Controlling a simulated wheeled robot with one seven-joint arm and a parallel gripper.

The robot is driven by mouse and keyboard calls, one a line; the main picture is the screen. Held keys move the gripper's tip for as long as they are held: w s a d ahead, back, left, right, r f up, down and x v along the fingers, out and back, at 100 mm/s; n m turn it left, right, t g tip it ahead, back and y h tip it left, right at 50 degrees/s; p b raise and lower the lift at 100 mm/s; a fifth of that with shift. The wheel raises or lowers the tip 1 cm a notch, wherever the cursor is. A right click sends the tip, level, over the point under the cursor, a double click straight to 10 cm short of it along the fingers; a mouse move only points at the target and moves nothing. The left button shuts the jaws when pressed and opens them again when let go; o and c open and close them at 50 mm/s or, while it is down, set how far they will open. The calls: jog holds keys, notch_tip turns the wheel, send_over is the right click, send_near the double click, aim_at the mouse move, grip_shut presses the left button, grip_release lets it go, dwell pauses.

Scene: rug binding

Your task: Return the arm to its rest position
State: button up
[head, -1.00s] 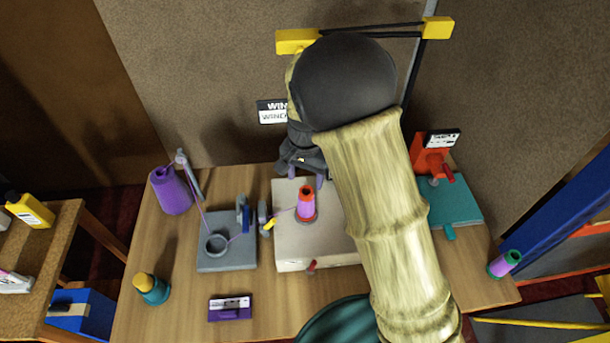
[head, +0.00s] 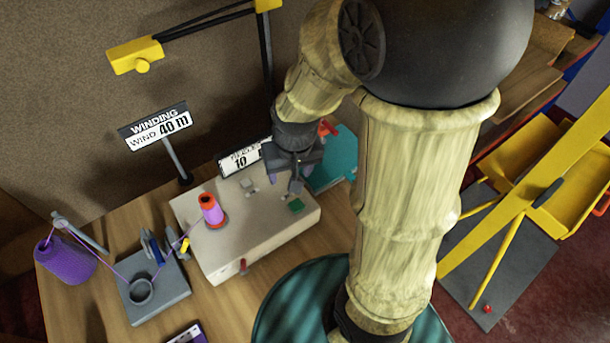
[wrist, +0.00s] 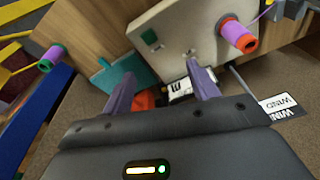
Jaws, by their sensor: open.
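My gripper (head: 284,180) hangs from my bent arm over the right back part of the beige winding machine (head: 250,244) in the head view. In the wrist view its two purple fingers (wrist: 163,80) stand apart with nothing between them. A red-ended bobbin with purple yarn (head: 212,211) stands on the machine, left of my gripper. It also shows at the upper right of the wrist view (wrist: 237,37). My arm covers part of the bench's right side in the head view.
A purple yarn cone (head: 64,260) and a grey guide block (head: 153,293) stand left of the machine. A yellow-ended overhead bar (head: 135,55) spans above.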

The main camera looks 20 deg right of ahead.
jog(key=s, duration=0.1)
jog(key=s+d, duration=0.2)
jog(key=shift+d+r+n, duration=0.15)
jog(key=shift+r+n, duration=0.1)
jog(key=shift+n, duration=0.05)
jog(key=shift+c, duration=0.2)
